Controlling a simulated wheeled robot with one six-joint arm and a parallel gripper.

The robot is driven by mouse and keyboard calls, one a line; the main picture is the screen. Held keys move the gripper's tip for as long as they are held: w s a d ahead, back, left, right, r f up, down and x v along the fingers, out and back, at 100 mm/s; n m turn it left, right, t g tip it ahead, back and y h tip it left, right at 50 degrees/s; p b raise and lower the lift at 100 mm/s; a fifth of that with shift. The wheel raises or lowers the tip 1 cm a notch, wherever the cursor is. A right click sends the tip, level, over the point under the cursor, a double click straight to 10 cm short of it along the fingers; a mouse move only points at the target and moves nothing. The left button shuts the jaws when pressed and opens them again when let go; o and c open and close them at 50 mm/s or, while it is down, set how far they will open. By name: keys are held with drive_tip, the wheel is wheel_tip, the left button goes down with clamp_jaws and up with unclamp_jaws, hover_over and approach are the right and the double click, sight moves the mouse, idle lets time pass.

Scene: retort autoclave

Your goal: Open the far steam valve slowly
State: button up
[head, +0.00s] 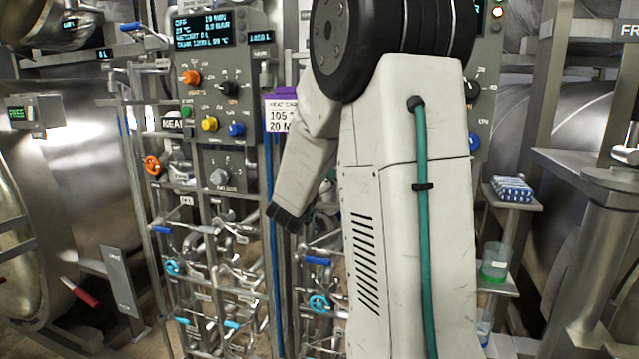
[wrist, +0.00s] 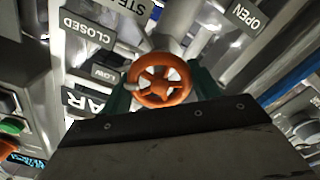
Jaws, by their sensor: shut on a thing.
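An orange five-spoked handwheel (wrist: 161,83) on a pale stem shows in the middle of the wrist view. My gripper (wrist: 160,92) has a dark green finger on each side of the wheel and is shut on it. Upside-down plates around it read CLOSED (wrist: 87,30), LOW (wrist: 104,73) and OPEN (wrist: 245,17); a STEAM plate is cut off at the top edge. A plate ending in AR (wrist: 88,103) is partly hidden. In the head view my arm hides this wheel and most of the gripper.
Another orange handwheel (head: 152,165) stands left, beside a partly covered NEA plate (head: 175,123). A control panel (head: 215,100) with coloured knobs is above the dense pipework (head: 215,270). A small shelf (head: 512,203) with blue-and-white packs stands right of my arm.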

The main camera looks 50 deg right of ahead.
drive_tip(key=shift+n, duration=1.9)
drive_tip(key=shift+f, duration=0.1)
drive_tip(key=o, duration=1)
drive_tip(key=shift+c, duration=0.2)
drive_tip(key=shift+a, duration=0.1)
drive_tip(key=v, duration=0.7)
drive_tip(key=shift+s+a, duration=0.2)
drive_tip(key=shift+a, duration=0.15)
